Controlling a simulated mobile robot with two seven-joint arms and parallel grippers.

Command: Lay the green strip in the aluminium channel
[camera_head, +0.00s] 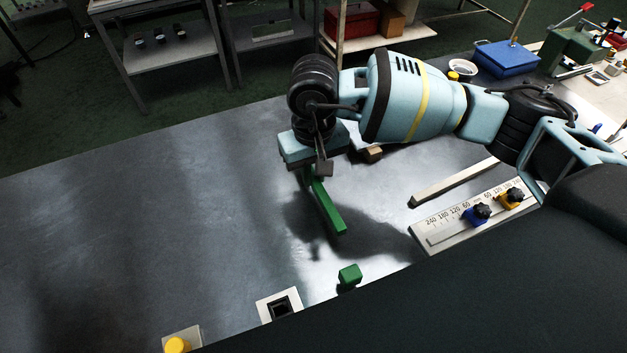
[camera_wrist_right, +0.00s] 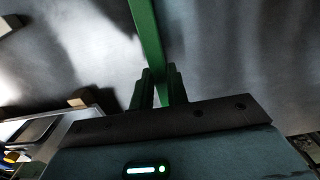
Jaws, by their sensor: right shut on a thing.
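The green strip (camera_head: 328,207) is a long, thin bar held in my right gripper (camera_head: 314,172) above the grey table. It tilts, its free end pointing toward the lower right in the head view. In the right wrist view the strip (camera_wrist_right: 148,36) runs up from between the two dark fingers of my right gripper (camera_wrist_right: 161,90), which are shut on it. A long pale bar (camera_head: 455,183), perhaps the aluminium channel, lies to the right, apart from the strip. I cannot tell whether it has a groove. My left gripper is not in view.
A green block (camera_head: 350,275), a white square with a dark opening (camera_head: 280,305) and a yellow button (camera_head: 177,344) are near the front edge. A brown block (camera_head: 371,154) sits behind. The table's left is clear.

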